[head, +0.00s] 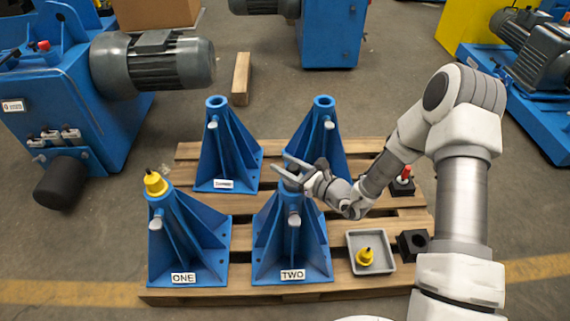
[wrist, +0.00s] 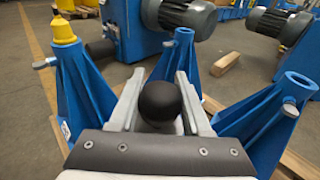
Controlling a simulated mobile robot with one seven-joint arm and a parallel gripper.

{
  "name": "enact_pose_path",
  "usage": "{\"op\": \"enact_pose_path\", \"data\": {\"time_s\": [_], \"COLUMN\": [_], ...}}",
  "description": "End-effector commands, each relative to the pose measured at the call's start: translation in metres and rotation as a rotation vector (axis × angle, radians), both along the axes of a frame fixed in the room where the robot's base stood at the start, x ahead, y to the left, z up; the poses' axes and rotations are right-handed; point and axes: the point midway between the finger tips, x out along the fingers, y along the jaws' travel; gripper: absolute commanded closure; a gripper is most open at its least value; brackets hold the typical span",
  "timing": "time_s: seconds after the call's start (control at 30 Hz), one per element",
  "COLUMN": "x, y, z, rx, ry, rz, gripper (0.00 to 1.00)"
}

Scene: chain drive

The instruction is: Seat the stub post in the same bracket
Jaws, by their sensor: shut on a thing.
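My gripper (head: 288,166) is above the top of the blue bracket labelled TWO (head: 290,245). In the wrist view, its fingers (wrist: 159,100) are closed on a piece with a round black knob (wrist: 159,103). I take this piece to be the stub post; its lower part is hidden below the knob. Bracket TWO's bore is covered by the gripper, so I cannot tell whether the piece is in it or above it. Bracket ONE (head: 185,245) carries a yellow-topped piece (head: 155,183), also in the wrist view (wrist: 63,30).
Two blue brackets with open tops stand behind, left (head: 225,155) and right (head: 322,130). A grey tray (head: 352,240) holds a yellow piece (head: 365,257). Beside it is a black block with an empty hole (head: 412,243). A red-topped piece (head: 406,172) stands at the pallet's right.

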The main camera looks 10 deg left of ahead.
Motion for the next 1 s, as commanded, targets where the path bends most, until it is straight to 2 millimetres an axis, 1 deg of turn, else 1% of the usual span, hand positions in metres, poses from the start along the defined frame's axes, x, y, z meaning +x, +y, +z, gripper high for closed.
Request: {"op": "enact_pose_path", "data": {"time_s": [0.07,1.0], "x": [0.001,0.001], "y": [0.001,0.001], "z": [0.001,-0.018], "rx": [0.005,0.006], "ry": [-0.007,-0.006], "rz": [0.000,0.000], "gripper": [1.00,1.00]}}
